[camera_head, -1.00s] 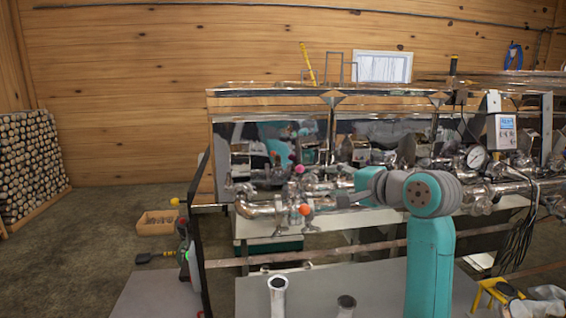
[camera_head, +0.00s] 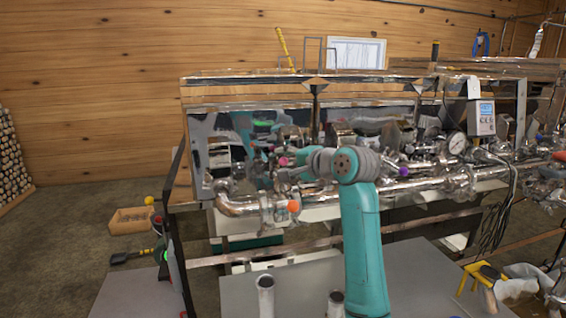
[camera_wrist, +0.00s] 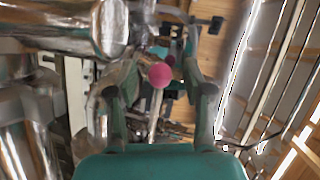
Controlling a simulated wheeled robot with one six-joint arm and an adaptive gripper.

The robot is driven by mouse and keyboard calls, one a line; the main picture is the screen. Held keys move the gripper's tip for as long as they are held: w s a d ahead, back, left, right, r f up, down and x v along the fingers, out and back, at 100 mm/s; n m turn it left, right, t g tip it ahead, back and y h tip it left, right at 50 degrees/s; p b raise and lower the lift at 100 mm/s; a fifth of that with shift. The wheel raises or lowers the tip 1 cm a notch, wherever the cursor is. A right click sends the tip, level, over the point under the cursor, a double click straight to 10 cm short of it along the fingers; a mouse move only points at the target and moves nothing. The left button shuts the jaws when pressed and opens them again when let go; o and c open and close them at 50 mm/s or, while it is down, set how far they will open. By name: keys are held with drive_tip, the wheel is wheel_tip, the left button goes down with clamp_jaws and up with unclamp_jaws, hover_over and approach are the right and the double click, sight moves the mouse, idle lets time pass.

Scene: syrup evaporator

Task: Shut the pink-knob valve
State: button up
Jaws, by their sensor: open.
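The pink knob (camera_head: 283,160) of the valve stands on the steel pipework at the front of the evaporator, left of the middle in the head view. In the wrist view the pink knob (camera_wrist: 160,75) is a round ball between my two fingers, with a gap on either side. My gripper (camera_wrist: 158,92) is open and holds nothing. In the head view my gripper (camera_head: 287,177) is small and hard to make out against the shiny pipes, close to the pink knob. The valve's body and handle are partly hidden behind the knob.
An orange knob (camera_head: 293,206) sits on the pipe just below the pink one. A purple knob (camera_head: 403,171) and a round gauge (camera_head: 457,143) are farther right. A large steel pipe (camera_wrist: 65,28) runs close by at the wrist view's upper left.

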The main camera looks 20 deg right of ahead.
drive_tip(key=shift+w+a+f, duration=0.2)
drive_tip(key=shift+w+a, duration=0.1)
drive_tip(key=shift+w, duration=0.3)
clamp_jaws()
